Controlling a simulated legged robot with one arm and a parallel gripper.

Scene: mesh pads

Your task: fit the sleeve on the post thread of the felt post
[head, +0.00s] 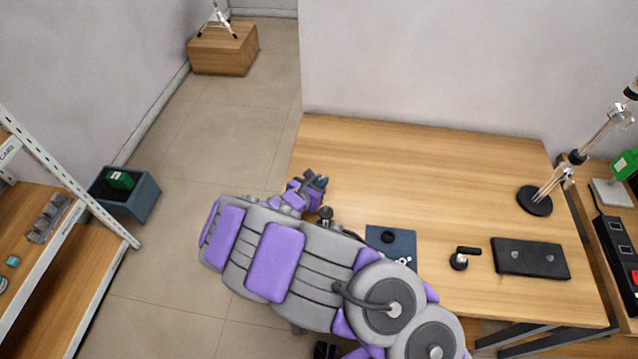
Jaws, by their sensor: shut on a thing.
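My gripper (316,181) is over the left part of the wooden table, near its left edge. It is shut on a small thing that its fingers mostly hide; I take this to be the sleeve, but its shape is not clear. A short dark upright post with a rounded top (325,213) stands just below my gripper in the picture, partly behind my arm. It may be the felt post; its thread is too small to see. A gap shows between my gripper and this post.
A blue mat (405,242) carries a black ring (388,237) and small silver parts (403,260). To its right are a black-handled piece (461,257), a black case (530,258) and a lamp (535,200). The table's back (420,150) is clear. My arm covers the front left.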

